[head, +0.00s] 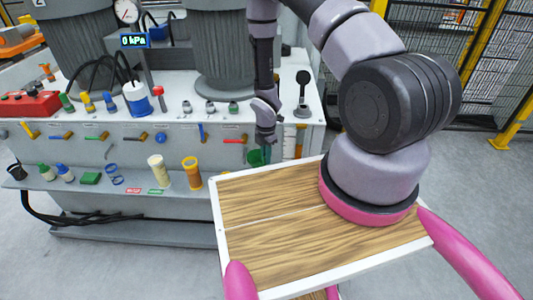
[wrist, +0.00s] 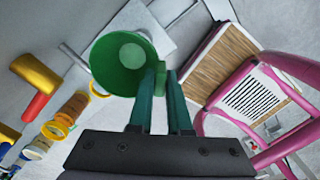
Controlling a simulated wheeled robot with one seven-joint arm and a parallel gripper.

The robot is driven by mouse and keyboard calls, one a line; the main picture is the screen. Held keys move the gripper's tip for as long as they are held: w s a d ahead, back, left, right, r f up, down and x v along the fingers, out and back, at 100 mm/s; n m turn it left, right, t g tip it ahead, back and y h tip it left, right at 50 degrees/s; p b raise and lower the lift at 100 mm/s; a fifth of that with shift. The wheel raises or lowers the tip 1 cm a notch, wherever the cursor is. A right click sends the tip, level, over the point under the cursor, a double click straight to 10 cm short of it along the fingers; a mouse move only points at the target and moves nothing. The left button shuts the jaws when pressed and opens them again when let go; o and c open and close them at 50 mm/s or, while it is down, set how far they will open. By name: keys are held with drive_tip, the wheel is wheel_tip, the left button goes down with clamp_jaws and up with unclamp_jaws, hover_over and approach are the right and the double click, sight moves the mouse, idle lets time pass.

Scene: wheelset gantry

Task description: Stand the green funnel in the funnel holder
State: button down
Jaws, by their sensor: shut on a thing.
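My gripper (head: 265,137) is shut on the green funnel (wrist: 122,62) in front of the bench's right part. In the wrist view the funnel's wide round mouth faces the camera, and the dark green fingers (wrist: 160,100) grip it at its right side. In the head view only a small part of the funnel (head: 256,157) shows below the gripper, just above the far edge of the wooden tray. I cannot tell which thing is the funnel holder; an orange cup-like stand (head: 191,172) is on the low shelf to the left.
The wooden tray (head: 270,258) with a white rim is in front of me. The low shelf (head: 130,184) carries a cream cylinder (head: 159,170) and several small items. The bench (head: 215,118) has a red box (head: 30,104) and valves. Floor is clear at right.

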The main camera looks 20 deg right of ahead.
wheel_tip(320, 180, down, 9)
drive_tip(key=shift+r, duration=0.2)
idle(1.0)
drive_tip(key=c, duration=0.8)
unclamp_jaws()
wheel_tip(320, 180, up, 11)
drive_tip(key=shift+f, duration=0.1)
